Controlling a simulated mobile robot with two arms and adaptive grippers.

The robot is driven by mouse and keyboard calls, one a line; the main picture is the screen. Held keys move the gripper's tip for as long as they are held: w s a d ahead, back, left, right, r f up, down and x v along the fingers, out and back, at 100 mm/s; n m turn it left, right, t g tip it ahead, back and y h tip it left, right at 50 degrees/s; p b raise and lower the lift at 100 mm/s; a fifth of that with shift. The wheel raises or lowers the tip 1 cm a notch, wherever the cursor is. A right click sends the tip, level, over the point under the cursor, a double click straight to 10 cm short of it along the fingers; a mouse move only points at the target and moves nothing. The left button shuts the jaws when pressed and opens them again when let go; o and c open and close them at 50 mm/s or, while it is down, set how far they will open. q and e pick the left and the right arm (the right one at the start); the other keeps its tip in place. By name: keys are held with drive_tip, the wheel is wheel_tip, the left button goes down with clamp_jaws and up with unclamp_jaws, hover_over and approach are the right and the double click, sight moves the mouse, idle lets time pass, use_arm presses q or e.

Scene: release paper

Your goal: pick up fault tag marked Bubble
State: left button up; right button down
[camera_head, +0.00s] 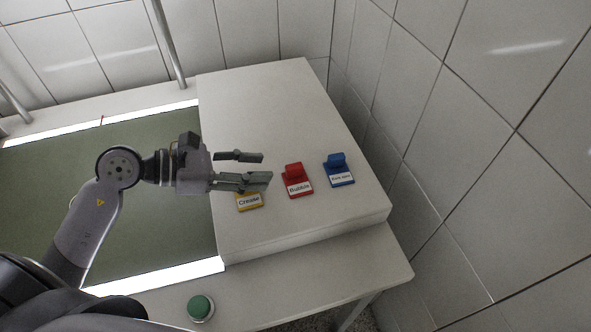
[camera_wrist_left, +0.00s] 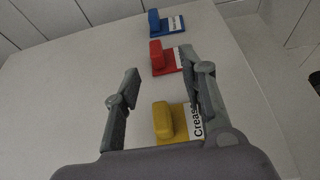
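The red tag marked Bubble (camera_head: 297,181) lies between the yellow and blue tags on the white raised block. In the left wrist view the red tag (camera_wrist_left: 164,58) is ahead of the fingers, with part of its label hidden by the right-hand finger. My left gripper (camera_head: 266,168) is open and empty, to the left of the red tag and apart from it. It hovers over the yellow tag marked Crease (camera_head: 249,201), whose upper part it hides in the head view. In the left wrist view the yellow tag (camera_wrist_left: 170,122) shows between the fingers. My right gripper is not in view.
A blue tag (camera_head: 339,171) sits to the right of the red one, its label too small to read surely. A green panel (camera_head: 60,195) with bright strips lies left. A green button (camera_head: 200,307) is at the front. A tiled wall (camera_head: 480,120) borders the right. The block's back is clear.

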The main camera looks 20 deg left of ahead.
sight(286, 168)
use_arm(q)
drive_tip(key=shift+w+d+f, duration=0.2)
drive_tip(key=shift+w+d, duration=0.15)
drive_tip(key=shift+d, duration=0.15)
drive_tip(key=shift+w+d+p, duration=0.2)
drive_tip(key=shift+w+p, duration=0.05)
drive_tip(key=shift+p, duration=0.1)
drive_tip(key=p+x, duration=0.1)
drive_tip(key=x, duration=0.2)
drive_tip(key=shift+w+d+f+p, duration=0.1)
drive_tip(key=shift+w+f+p, duration=0.1)
drive_tip(key=shift+w+p, duration=0.15)
drive_tip(key=shift+w+d+f, duration=0.25)
drive_tip(key=shift+d, duration=0.1)
drive_tip(key=shift+a, duration=0.1)
drive_tip(key=shift+c, duration=0.5)
clamp_jaws()
